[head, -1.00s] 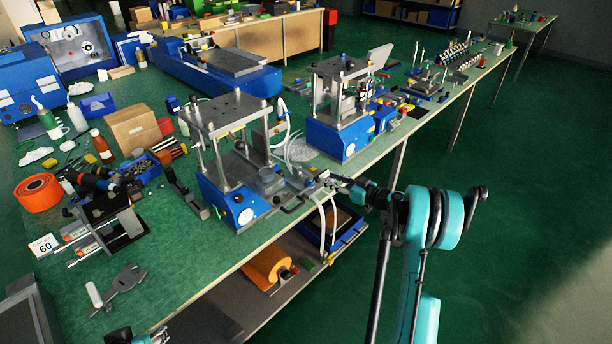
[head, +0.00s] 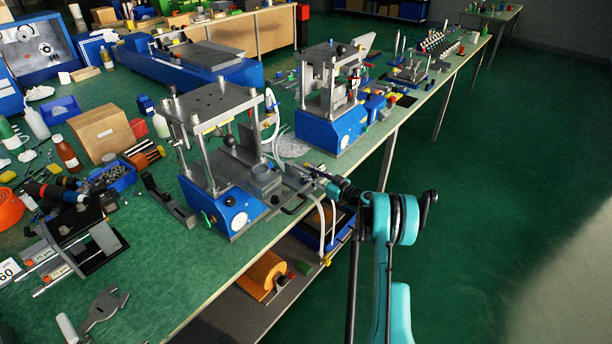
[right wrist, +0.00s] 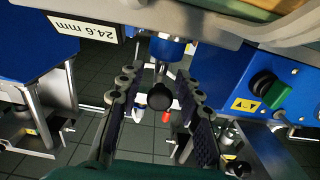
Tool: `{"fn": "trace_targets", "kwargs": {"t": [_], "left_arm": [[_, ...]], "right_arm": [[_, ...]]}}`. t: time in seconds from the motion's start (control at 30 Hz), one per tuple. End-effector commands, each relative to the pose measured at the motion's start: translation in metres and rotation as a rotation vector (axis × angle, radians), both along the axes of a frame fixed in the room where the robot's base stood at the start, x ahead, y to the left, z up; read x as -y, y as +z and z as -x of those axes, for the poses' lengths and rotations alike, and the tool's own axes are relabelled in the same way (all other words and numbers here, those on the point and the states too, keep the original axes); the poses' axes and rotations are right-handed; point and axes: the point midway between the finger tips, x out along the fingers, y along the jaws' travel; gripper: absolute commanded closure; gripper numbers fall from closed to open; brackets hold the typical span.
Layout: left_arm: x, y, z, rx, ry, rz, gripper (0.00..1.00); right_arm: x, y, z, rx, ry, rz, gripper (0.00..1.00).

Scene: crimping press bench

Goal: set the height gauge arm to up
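My right gripper (right wrist: 158,112) is open in the right wrist view. A black round knob (right wrist: 160,97) sits between its two fingers, with a gap on each side. In the head view my right gripper (head: 315,175) is at the bench's front edge, between the two presses, and the knob is too small to make out. My left gripper is not in view.
The near press (head: 225,98) stands left of my right gripper and the second press (head: 333,125) behind it, to the right. An orange roll (head: 262,275) lies on the lower shelf. The floor right of the bench is clear.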

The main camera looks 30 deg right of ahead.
Motion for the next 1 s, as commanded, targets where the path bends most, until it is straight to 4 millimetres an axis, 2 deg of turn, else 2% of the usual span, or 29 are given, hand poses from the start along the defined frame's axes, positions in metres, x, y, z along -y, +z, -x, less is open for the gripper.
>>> {"fn": "trace_targets", "kwargs": {"t": [0.13,0.4,0.43,0.5,0.57,1.0], "left_arm": [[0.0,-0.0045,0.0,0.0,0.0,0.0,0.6],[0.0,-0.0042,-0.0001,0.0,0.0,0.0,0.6],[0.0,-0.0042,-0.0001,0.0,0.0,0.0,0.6],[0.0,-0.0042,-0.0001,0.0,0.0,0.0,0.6],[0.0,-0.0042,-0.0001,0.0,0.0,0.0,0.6],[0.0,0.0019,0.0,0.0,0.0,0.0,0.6]], "right_arm": [[-0.005,-0.0006,-0.0113,0.0,0.0,0.0,0.65],[-0.0056,0.0006,-0.0133,0.0,-0.001,0.0,0.65],[-0.0056,0.0006,-0.0133,0.0,0.0,0.0,0.68],[-0.0056,0.0006,-0.0133,0.0,0.0,0.0,0.86],[-0.0057,0.0005,-0.0131,0.0,0.0,0.0,1.0],[-0.0059,0.0051,-0.0063,-0.03,0.0,0.014,1.0]]}}
